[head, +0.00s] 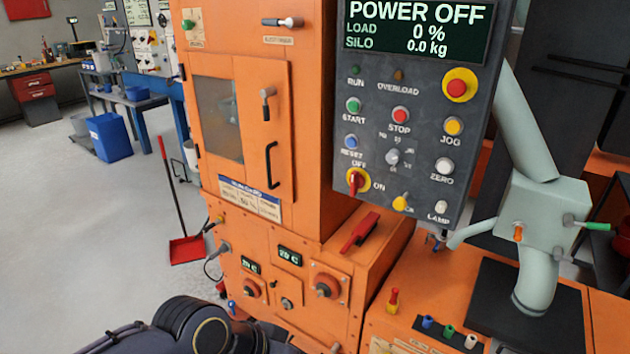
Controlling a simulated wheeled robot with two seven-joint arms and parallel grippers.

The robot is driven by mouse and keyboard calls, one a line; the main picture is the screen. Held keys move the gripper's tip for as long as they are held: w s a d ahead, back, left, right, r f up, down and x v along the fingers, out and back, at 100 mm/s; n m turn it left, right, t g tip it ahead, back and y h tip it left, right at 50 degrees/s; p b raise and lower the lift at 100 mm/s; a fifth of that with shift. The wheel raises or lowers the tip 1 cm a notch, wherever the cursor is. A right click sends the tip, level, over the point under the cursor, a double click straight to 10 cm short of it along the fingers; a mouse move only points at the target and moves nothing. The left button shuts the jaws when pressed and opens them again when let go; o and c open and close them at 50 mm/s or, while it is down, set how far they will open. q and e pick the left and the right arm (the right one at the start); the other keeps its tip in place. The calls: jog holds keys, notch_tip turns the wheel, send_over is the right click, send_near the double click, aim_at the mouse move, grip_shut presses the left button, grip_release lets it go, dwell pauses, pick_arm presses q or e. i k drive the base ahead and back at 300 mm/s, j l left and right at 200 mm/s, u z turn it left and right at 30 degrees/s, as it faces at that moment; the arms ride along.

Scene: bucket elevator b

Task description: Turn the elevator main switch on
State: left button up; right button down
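The main switch (355,182) is a red rotary handle on a yellow disc at the lower left of the dark grey control panel (473,130). "OFF" is printed above it and "ON" to its right. Its handle stands roughly upright, in line with the OFF mark. The panel's display (417,29) reads POWER OFF, LOAD 0 %, SILO 0.0 kg. A dark link of one of my arms shows at the bottom left. Neither of my grippers is in view, and nothing touches the switch.
A red emergency-style button (457,88) and several other buttons share the panel. An orange cabinet door with a black handle (271,165) is left of it. A red lever (360,232) lies below the switch. Grey pipework (540,210) stands to the right. Floor at left is open.

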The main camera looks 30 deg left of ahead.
aim_at(356, 181)
jog(key=u, duration=0.9)
jog(key=i+j+u, duration=0.1)
jog(key=i, duration=0.3)
jog(key=i+j+u, duration=0.1)
jog(key=i+j, duration=0.2)
jog(key=i, duration=0.1)
